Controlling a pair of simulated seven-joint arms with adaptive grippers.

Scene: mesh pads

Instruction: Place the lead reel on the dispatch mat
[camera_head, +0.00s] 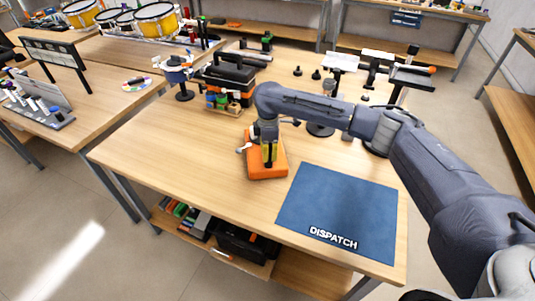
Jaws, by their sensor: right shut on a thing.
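The blue dispatch mat (335,205) lies flat at the front right of the table, with the white word DISPATCH along its near edge. Its surface is bare. An orange flat-bodied thing, which looks to be the lead reel (267,171), is left of the mat and apart from it. My right gripper (268,154) points down over it and is shut on its upper part, where yellow and black show. The gripper hides part of the reel, and I cannot tell whether the reel touches the table. My left gripper is not in view.
A black-and-orange tool bag (230,78) and a small stand (180,76) are at the back left. Several stands and tools are at the back right, partly behind my right arm. The tabletop (180,145) left of the reel is clear.

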